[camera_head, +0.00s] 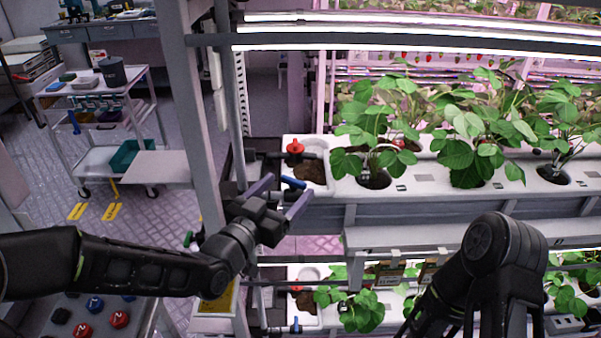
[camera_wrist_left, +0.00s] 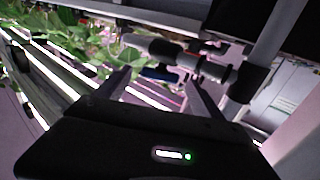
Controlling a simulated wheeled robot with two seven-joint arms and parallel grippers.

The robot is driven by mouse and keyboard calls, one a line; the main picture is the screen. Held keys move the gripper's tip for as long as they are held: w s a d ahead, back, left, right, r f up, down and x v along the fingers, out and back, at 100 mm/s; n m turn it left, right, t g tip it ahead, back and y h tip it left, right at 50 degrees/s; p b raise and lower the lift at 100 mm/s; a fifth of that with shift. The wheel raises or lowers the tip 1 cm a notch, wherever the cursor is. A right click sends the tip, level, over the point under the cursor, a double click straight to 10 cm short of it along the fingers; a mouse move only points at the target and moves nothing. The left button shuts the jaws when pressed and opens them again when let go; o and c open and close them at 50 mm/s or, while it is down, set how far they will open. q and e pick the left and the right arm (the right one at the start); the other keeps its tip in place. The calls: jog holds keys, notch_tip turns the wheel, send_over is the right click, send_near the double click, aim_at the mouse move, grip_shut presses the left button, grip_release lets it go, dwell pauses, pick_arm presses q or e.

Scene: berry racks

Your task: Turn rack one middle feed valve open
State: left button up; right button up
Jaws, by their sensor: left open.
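The middle rack tier carries a feed pipe at its left end with a blue valve handle (camera_head: 292,182) and a red valve handle (camera_head: 295,147). My left gripper (camera_head: 284,190) is open, its two fingers pointing toward the pipe, with the blue handle around the gap between their tips. In the left wrist view the blue handle (camera_wrist_left: 158,74) shows between the fingertips of the gripper (camera_wrist_left: 160,80), crosswise on the grey pipe. I cannot tell whether a finger touches it. My right arm shows at the lower right; its gripper is out of view.
A white planter trough (camera_head: 415,185) with strawberry plants runs right of the valves. A grey rack post (camera_head: 205,110) stands close left of the gripper. A lower tier has another red handle (camera_head: 296,289) and blue handle (camera_head: 295,325). A trolley (camera_head: 95,100) stands at left.

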aim_at(292, 183)
pick_arm(q)
jog(key=p+x, duration=0.1)
jog(key=x, duration=0.4)
jog(key=shift+w+r, duration=0.1)
jog(key=shift+w+d+p, duration=0.35)
jog(key=shift+w+d, duration=0.05)
jog(key=shift+w, duration=0.2)
jog(key=shift+c, duration=0.6)
